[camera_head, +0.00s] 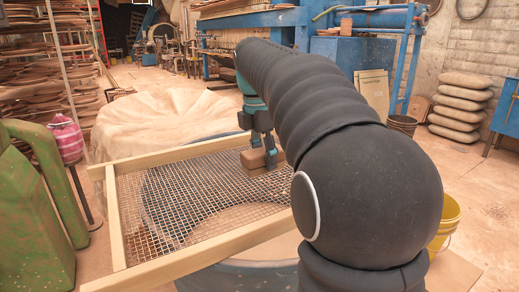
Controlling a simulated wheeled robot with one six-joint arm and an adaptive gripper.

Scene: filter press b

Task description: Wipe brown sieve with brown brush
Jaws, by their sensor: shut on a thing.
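The brown sieve (183,261) is a light wooden frame with wire mesh, lying flat across a round blue-grey tub (240,279). My gripper (264,141) points down over the far right part of the mesh. It is shut on the brown brush (256,161), a small block. The brush is at the mesh, but I cannot tell whether it touches it. My dark arm hides the right side of the sieve and part of the brush's surroundings.
A green jerrycan (35,215) stands close on the left, with a pink container (66,138) behind it. A cloth-covered mound (160,118) lies behind the sieve. A yellow bucket (447,220) stands at right. Blue machinery (375,50) and stacked sacks (460,104) are farther back.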

